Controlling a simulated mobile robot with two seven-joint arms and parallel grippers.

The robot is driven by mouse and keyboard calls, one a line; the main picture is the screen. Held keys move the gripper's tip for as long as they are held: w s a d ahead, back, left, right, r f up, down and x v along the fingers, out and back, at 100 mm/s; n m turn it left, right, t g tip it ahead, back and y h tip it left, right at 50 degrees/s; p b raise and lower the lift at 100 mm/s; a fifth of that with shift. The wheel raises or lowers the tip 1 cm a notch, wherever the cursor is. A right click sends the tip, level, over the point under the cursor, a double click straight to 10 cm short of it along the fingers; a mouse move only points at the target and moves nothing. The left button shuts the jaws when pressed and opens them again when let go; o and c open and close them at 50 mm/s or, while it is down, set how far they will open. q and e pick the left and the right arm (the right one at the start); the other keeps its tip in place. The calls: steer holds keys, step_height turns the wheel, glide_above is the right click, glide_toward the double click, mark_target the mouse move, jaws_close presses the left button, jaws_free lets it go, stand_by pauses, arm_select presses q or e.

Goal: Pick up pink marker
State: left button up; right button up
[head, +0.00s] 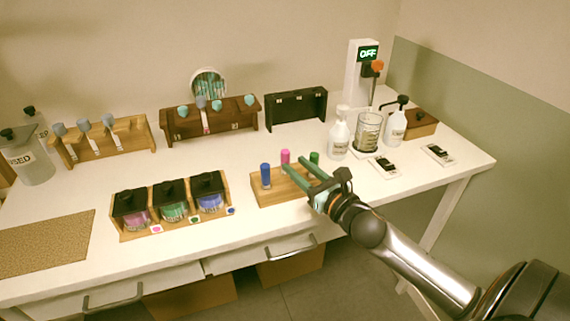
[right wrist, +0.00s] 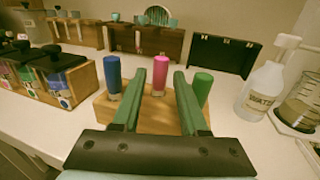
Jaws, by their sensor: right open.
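The pink marker (head: 285,157) stands upright in a wooden block (head: 269,193), between a blue marker (head: 265,174) and a green marker (head: 314,158). My right gripper (head: 304,168) is open and reaches over the block from the right. In the right wrist view the pink marker (right wrist: 160,74) shows in the gap between the two green fingers of the gripper (right wrist: 158,88), apart from both as far as I can see. The blue marker (right wrist: 113,73) is left of the fingers and the green marker (right wrist: 202,88) is right of them. My left gripper is not in view.
A wooden rack of three jars (head: 171,209) stands left of the block. Racks line the back. White table (head: 200,160) is bare between.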

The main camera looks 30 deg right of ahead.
mark_target(288, 155)
steer(key=shift+w+r+p, duration=0.15)
steer(key=shift+w+p, duration=0.05)
steer(key=shift+w, duration=0.95)
steer(key=shift+w+r+p, duration=0.15)
steer(key=shift+w+p, duration=0.05)
steer(key=shift+w, duration=1.6)
jaws_close()
